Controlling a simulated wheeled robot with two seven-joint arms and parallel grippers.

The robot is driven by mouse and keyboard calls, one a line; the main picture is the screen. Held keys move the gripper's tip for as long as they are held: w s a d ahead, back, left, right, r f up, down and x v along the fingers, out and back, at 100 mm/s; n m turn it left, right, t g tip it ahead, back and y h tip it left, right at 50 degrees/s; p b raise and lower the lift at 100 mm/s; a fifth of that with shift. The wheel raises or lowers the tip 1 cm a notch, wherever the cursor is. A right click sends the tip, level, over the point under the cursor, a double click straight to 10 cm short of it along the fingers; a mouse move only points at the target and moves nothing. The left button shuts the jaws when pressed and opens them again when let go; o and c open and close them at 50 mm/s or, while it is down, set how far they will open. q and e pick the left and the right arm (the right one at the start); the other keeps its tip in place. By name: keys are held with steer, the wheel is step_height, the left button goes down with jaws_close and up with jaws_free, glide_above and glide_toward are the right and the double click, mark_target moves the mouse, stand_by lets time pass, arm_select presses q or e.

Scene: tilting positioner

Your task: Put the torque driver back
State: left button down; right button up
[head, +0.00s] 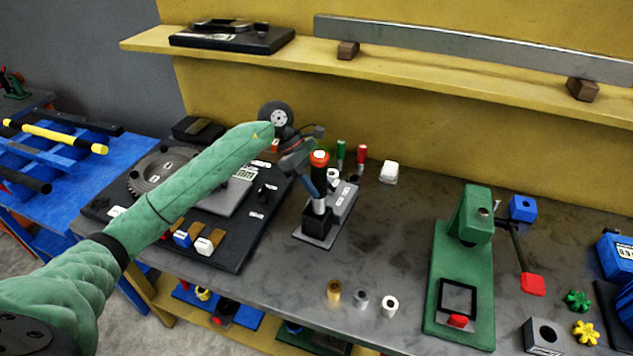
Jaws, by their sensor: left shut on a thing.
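The torque driver (319,158) stands roughly upright, with an orange-red top and a dark shaft below. My left gripper (312,178) comes in from the left and is shut on the driver's upper part. The driver's lower end is at the black holder (318,222) on a small grey base plate; I cannot tell whether it is seated in it or just above. The gripper hides part of the driver's handle. My right gripper is not in view.
Green and red-handled tools (362,154) and a white block (389,172) stand behind the holder. A black fixture board (232,250) lies left under my arm. A green press (460,270) stands right. Small bushings (361,299) sit in front. Bench between is clear.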

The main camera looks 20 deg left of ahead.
arm_select(q)
steer(key=shift+f, duration=0.6)
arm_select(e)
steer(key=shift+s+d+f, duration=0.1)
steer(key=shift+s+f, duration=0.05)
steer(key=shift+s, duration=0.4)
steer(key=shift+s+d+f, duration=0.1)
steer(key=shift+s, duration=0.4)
arm_select(q)
steer(key=shift+f, duration=0.15)
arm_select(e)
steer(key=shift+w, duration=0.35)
arm_select(q)
steer(key=c, duration=1.3)
jaws_free()
steer(key=o, duration=0.4)
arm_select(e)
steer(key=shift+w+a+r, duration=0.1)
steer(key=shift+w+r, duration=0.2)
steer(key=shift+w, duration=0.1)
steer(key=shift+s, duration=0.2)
